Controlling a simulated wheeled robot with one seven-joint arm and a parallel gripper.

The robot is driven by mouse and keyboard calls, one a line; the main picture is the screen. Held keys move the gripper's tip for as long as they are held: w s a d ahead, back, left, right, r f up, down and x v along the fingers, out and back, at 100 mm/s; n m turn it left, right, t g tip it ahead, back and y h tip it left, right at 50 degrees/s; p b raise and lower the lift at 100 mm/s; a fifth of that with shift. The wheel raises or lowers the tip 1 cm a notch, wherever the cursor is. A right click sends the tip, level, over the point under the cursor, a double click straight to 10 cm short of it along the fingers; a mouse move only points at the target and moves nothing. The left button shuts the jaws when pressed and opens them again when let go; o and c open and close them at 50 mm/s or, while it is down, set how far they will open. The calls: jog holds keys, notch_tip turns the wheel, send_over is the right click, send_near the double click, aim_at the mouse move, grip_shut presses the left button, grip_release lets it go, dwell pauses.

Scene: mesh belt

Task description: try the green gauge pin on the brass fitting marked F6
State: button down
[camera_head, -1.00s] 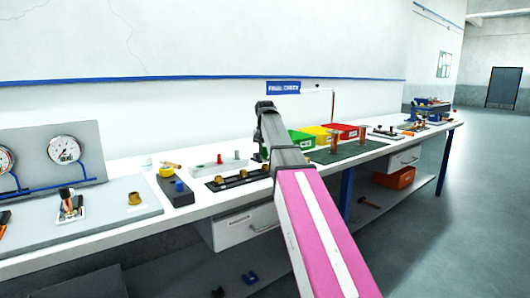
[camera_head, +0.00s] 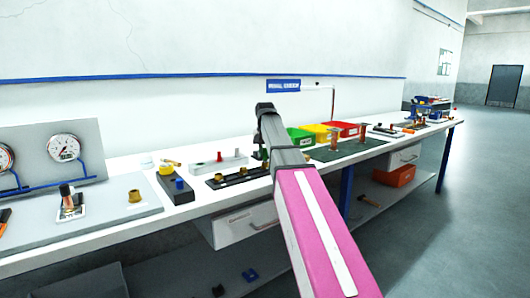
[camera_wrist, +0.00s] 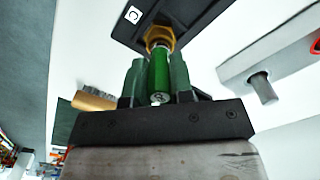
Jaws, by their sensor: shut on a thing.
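In the wrist view my gripper (camera_wrist: 158,62) is shut on the green gauge pin (camera_wrist: 159,80), a green cylinder with a small mark on its near end. The pin's far end meets a brass fitting (camera_wrist: 154,33) on a black rail; a grey metal part shows between them. I cannot tell how far, if at all, the pin is inside. The white label beside this fitting does not read clearly as F6. In the head view the black rail (camera_head: 214,184) carries several brass fittings; my arm hides the gripper and pin.
In the head view, a dark block (camera_head: 175,190) with yellow and blue parts sits left of the rail. Bins (camera_head: 300,136) stand behind.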

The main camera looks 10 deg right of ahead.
jog(key=shift+f, duration=0.5)
jog(key=shift+r, duration=1.35)
dwell(0.7)
jog(key=shift+r, duration=2.85)
